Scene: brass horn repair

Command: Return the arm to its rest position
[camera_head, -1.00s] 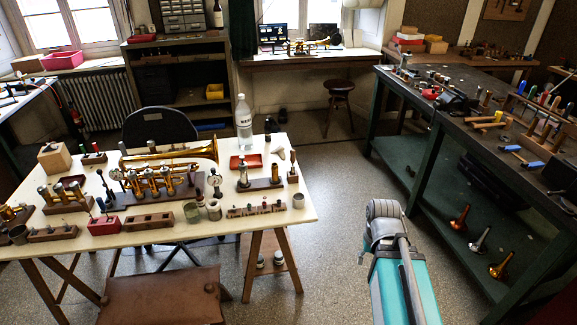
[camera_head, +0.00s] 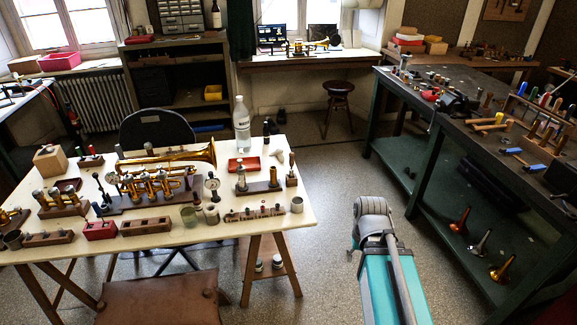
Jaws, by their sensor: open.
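My arm (camera_head: 385,265) reaches up from the bottom edge, right of centre, as a teal link with a grey rounded joint at its far end. It stands over the open floor between the white table and the dark workbench, apart from both in the picture.
At left a white table (camera_head: 262,224) holds a brass horn (camera_head: 165,165), a water bottle (camera_head: 242,125) and several small tools. At right stands a dark workbench (camera_head: 430,115) with tools. A stool (camera_head: 338,90) is at the back. The floor (camera_head: 335,180) between is clear.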

